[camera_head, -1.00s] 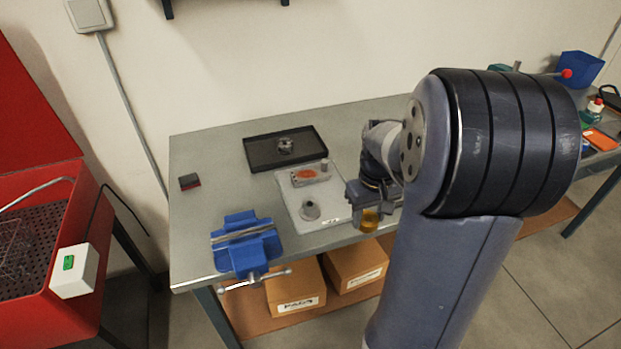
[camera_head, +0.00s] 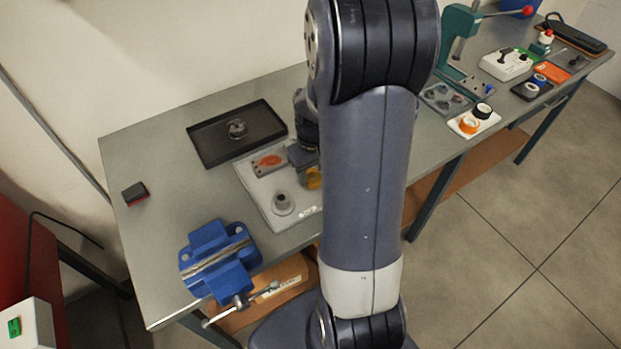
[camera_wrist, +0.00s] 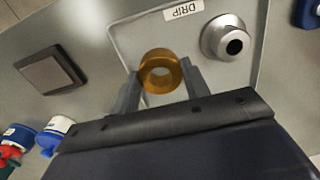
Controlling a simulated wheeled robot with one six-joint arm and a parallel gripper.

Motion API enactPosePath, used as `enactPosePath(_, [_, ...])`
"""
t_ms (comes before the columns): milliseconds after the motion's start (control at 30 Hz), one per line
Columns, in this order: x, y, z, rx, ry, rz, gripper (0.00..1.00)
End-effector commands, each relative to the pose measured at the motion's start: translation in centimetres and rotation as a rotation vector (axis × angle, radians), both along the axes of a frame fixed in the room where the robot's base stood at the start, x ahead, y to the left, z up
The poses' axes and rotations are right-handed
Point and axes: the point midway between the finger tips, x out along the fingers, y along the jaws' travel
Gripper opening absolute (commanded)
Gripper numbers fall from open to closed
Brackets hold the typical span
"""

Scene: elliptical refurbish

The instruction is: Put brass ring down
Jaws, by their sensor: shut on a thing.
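The brass ring (camera_wrist: 161,72) is held between the two fingers of my gripper (camera_wrist: 160,88) in the wrist view. It is a golden ring with a round hole. In the head view the ring (camera_head: 314,178) shows as a small amber spot beside my arm, over or near the right side of the grey drip tray (camera_head: 254,192). The tray, labelled DRIP in the wrist view, lies behind the ring there. I cannot tell the height of the ring above it. My arm hides part of the tray and most of my gripper in the head view.
A grey round fitting (camera_head: 283,203) and a part with an orange-red patch (camera_head: 268,163) sit on the tray. A black tray (camera_head: 203,155) lies behind. A blue vise (camera_head: 217,262) stands at the front edge. The bench's left side is mostly clear, apart from a small dark block (camera_head: 135,193).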

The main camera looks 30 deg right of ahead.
Motion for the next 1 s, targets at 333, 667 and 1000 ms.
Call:
enactPosePath(333, [0.0, 0.0, -3.6, 0.000, 0.001, 0.000, 0.13])
enactPosePath(667, [0.0, 0.0, -3.9, 0.000, 0.000, 0.000, 0.13])
enactPosePath(1000, [0.0, 0.0, -3.9, 0.000, 0.001, 0.000, 0.66])
